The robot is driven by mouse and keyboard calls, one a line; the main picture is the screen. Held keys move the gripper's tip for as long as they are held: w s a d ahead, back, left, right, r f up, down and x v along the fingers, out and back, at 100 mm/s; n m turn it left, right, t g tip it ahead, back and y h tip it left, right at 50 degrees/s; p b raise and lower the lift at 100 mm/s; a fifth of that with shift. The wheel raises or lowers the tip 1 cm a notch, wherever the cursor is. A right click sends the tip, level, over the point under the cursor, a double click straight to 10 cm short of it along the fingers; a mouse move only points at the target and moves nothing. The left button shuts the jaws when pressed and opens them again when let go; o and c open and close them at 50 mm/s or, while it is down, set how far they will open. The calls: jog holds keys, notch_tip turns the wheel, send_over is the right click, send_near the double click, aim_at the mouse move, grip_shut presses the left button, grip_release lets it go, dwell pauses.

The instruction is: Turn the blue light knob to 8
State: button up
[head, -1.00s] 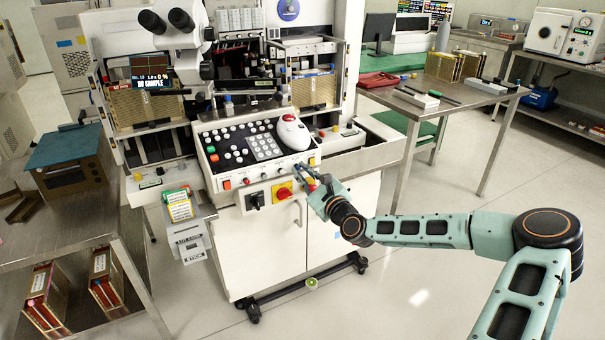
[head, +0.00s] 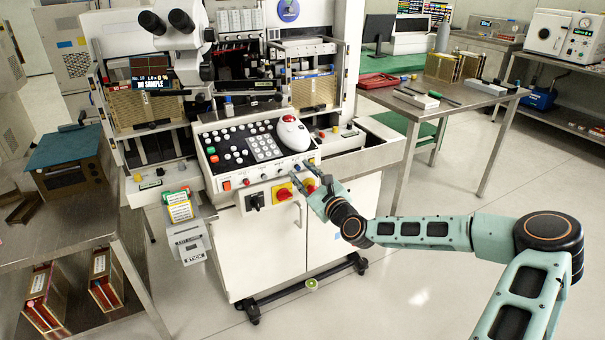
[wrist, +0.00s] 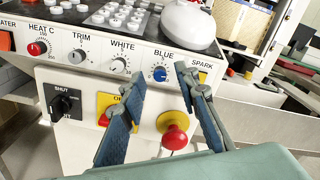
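The blue light knob (wrist: 159,74) is a small blue dial under the label "BLUE" on the console's front strip in the wrist view. A pale scale surrounds it; its pointer setting is too small to read. My gripper (wrist: 160,77) is open and empty, with one blue-padded finger on each side of the knob in the picture. Whether the fingertips touch the panel I cannot tell. In the head view my gripper (head: 303,169) is at the right front of the white console (head: 230,165), and the knob is hard to make out there.
A red mushroom button (wrist: 174,137) on a yellow base sits below the knob, between my fingers in the picture. A black rotary switch (wrist: 66,103) is lower left. The white-light knob (wrist: 119,65) is left of the blue one. A white trackball housing (wrist: 188,28) is above.

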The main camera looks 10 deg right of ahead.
jog(key=v, duration=1.2)
